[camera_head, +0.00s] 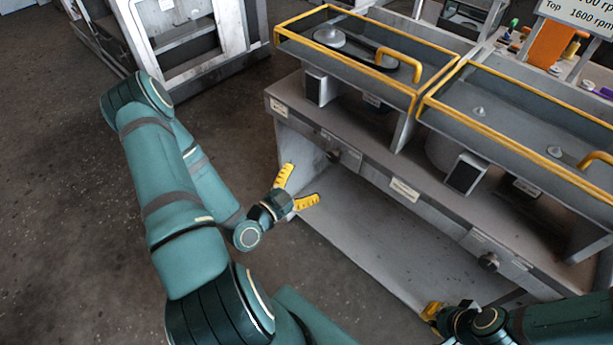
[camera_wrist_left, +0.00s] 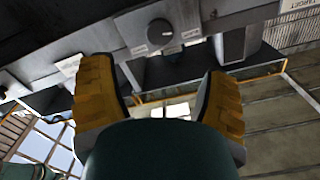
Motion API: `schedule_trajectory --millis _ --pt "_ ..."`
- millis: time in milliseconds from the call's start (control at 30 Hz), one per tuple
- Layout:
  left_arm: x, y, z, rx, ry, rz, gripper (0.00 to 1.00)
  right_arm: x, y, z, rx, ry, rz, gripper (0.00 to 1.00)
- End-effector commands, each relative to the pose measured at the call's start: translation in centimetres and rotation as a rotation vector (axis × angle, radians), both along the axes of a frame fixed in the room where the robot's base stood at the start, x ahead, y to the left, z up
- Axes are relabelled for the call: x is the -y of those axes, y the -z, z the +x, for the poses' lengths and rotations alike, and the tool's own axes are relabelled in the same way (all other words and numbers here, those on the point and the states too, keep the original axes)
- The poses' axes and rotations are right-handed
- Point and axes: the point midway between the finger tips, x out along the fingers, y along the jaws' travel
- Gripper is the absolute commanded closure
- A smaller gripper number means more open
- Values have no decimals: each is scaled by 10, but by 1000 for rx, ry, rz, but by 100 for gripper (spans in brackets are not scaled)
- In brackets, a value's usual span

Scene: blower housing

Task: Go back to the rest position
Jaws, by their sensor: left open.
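My left gripper (camera_head: 296,190) is open and empty in the head view, its yellow fingers spread beside the left end of the grey workbench (camera_head: 405,188). In the left wrist view its two yellow fingers (camera_wrist_left: 160,100) are wide apart with nothing between them. My right gripper (camera_head: 433,312) shows at the lower right of the head view, near the bench's lower shelf. Only a small yellow part of its fingers shows, so its opening is unclear.
Two yellow-railed housings (camera_head: 365,52) stand on the bench, with dark knobs on its front. A white-framed machine (camera_head: 180,40) is at the upper left. An orange object (camera_head: 553,42) and small bottles stand at the upper right. The floor (camera_head: 60,200) at left is clear.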

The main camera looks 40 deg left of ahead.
Motion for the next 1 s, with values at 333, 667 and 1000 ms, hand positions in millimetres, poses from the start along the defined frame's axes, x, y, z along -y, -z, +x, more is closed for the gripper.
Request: schedule_trajectory --millis 333,667,1000 --pt "5 3 4 -21 15 -13 24 0 0 0 0 0 0 100" --pt "96 62 33 -530 152 -299 24 0 0 0 0 0 0 100" --pt "193 102 -9 -1203 -8 -590 24 0 0 0 0 0 0 100"
